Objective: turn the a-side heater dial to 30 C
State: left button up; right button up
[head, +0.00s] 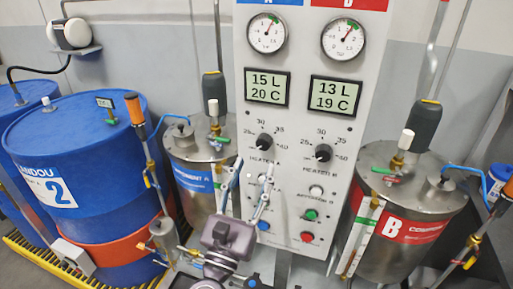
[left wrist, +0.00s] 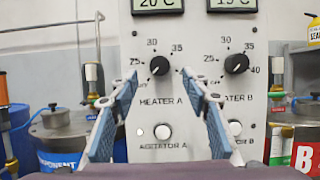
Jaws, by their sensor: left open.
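The heater A dial (head: 265,141) is a black round knob on the grey panel, with marks 25, 30, 35 and 40 around it. Its white pointer line aims to the lower left, below the 25 mark. The same heater A dial (left wrist: 159,66) shows between my fingertips in the left wrist view. My left gripper (head: 254,163) is open and empty, its fingers pointing up at the panel just below the dial. In the left wrist view the fingertips (left wrist: 161,73) are spread to either side of the knob; contact cannot be told. My right gripper is not in view.
The heater B dial (head: 323,152) sits to the right. Displays above read 15 L 20 C (head: 267,87) and 13 L 19 C (head: 335,93). Agitator buttons (left wrist: 162,132) lie below. Steel tanks A (head: 190,150) and B (head: 420,195) flank the panel; blue drums (head: 90,140) stand left.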

aim_at(262, 145)
pick_arm(q)
jog(key=p+x, duration=0.1)
jog(key=x, duration=0.5)
jog(key=shift+w+p, duration=0.2)
jog(key=shift+p, duration=0.1)
jog(key=c, duration=1.1)
jog(key=shift+c, duration=0.3)
jog(key=shift+m, duration=0.3)
